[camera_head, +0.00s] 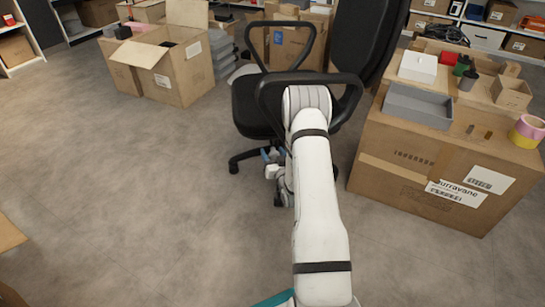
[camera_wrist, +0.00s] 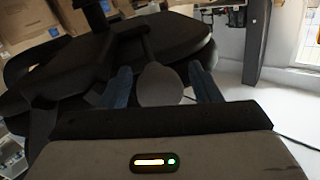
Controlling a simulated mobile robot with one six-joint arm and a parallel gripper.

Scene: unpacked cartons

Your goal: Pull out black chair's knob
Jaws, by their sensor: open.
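The black chair (camera_head: 252,110) stands at the upper middle of the head view, with its tall backrest (camera_head: 352,35) to the right. My arm passes in front of it and hides part of the seat and base. In the wrist view, the chair's dark underside fills the upper left. A dark grey, paddle-shaped knob (camera_wrist: 160,86) on a thin stem points toward my gripper (camera_wrist: 162,90). The two bluish fingers are open, one on each side of the knob, with gaps visible. In the head view, my gripper (camera_head: 271,157) is low beside the seat; the knob cannot be made out there.
A large carton (camera_head: 400,160) holding a grey tray (camera_head: 418,106), tape rolls and small items stands right of the chair. An open carton (camera_head: 172,65) stands at the upper left. The floor (camera_head: 130,200) at left and front is mostly clear.

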